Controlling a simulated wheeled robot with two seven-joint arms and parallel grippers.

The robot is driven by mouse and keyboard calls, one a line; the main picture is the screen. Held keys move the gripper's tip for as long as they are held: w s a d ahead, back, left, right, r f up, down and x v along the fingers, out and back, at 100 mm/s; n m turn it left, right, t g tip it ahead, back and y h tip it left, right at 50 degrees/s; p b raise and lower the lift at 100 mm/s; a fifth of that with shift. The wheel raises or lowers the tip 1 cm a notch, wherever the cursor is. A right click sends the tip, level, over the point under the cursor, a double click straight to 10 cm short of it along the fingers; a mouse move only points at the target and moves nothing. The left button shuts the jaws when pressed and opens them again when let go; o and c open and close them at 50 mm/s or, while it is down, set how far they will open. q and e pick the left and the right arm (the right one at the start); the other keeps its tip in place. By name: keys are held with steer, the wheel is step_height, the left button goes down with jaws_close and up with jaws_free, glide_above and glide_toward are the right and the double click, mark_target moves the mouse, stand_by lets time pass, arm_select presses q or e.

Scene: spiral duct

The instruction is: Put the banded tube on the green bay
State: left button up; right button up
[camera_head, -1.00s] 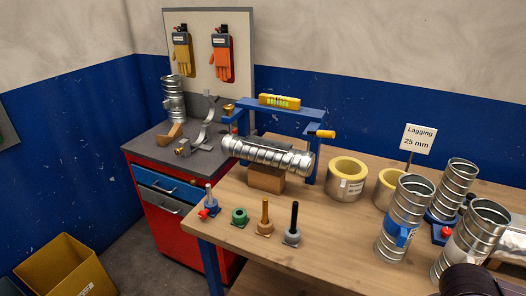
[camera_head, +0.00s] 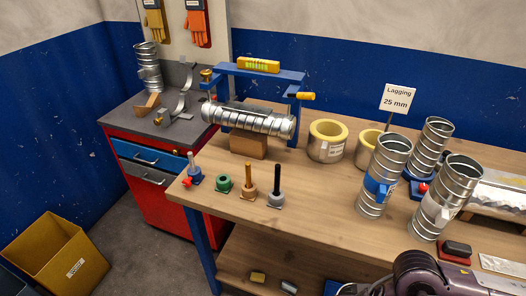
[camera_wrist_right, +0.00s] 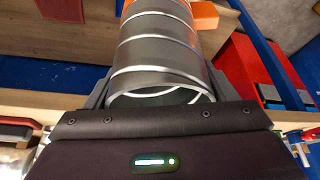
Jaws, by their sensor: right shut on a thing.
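In the right wrist view my right gripper (camera_wrist_right: 158,98) is shut on a silver spiral-ribbed tube (camera_wrist_right: 160,50). An orange piece (camera_wrist_right: 203,14) shows at the tube's far end; I cannot tell whether it is a band on it. The tube's open near end faces the camera. In the head view only part of my right arm shows at the lower right, and the held tube is not visible there. My left gripper is not in view.
Brown (camera_head: 249,192) and black (camera_head: 276,190) pegs stand beside the green one, with a blue-based peg (camera_head: 194,172) to its left. A blue-banded tube (camera_head: 367,205) and a white-banded tube (camera_head: 426,219) stand upright at right. A horizontal duct (camera_head: 248,120) lies behind the pegs.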

steer(key=shift+n, duration=0.5)
steer(key=a, duration=0.1)
steer(key=a+r, duration=0.1)
steer(key=a, duration=0.1)
steer(key=w+a, duration=0.1)
steer(key=shift+a+r, duration=0.15)
steer(key=shift+r, duration=0.1)
